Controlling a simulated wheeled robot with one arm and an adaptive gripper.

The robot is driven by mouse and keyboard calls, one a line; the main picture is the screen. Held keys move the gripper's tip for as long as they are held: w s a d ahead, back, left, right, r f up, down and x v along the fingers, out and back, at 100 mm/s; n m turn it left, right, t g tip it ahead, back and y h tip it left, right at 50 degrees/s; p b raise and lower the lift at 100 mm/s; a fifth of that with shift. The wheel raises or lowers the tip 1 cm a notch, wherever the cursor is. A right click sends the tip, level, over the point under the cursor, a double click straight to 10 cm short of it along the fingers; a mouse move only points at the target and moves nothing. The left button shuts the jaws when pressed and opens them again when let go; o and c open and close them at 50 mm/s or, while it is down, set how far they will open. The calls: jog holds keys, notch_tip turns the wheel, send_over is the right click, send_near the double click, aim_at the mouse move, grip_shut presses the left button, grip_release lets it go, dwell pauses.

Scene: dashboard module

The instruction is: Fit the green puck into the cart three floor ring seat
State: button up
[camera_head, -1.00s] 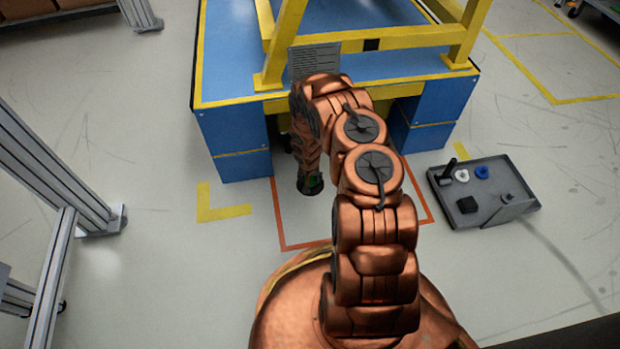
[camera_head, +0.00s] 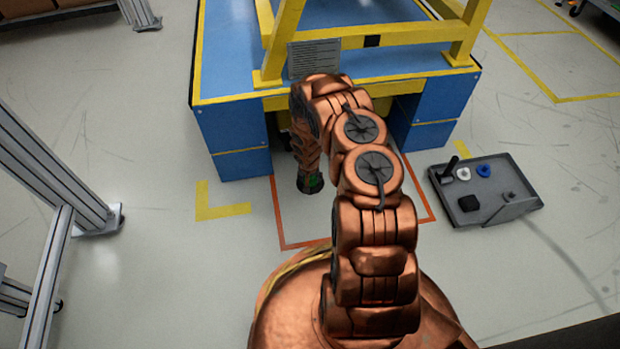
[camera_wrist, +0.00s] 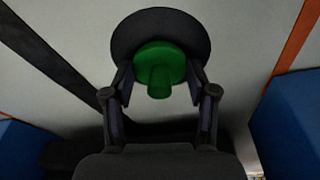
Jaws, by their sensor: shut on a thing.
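The green puck (camera_wrist: 160,60), a disc with a short round knob, is between the fingers of my gripper (camera_wrist: 160,82) in the wrist view. The fingers are shut on it. A round black disc shape (camera_wrist: 160,22), perhaps the ring seat, shows around and behind the puck. I cannot tell whether the puck touches it or is above it. In the head view my gripper (camera_head: 310,184) points down near the floor, in front of the blue and yellow cart (camera_head: 238,135), with a little green showing. My arm hides much of this area.
An orange floor outline (camera_head: 279,215) surrounds the gripper's area. A grey tray (camera_head: 483,214) with several small parts, including a blue ring (camera_head: 484,170) and a white ring (camera_head: 463,174), lies on the right. A metal frame (camera_head: 60,170) stands left. Open floor lies between them.

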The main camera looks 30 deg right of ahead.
jog(key=shift+f, duration=0.1)
jog(key=o, duration=1.4)
jog(key=shift+c, duration=0.2)
jog(key=v, duration=1.2)
jog(key=shift+w, duration=0.1)
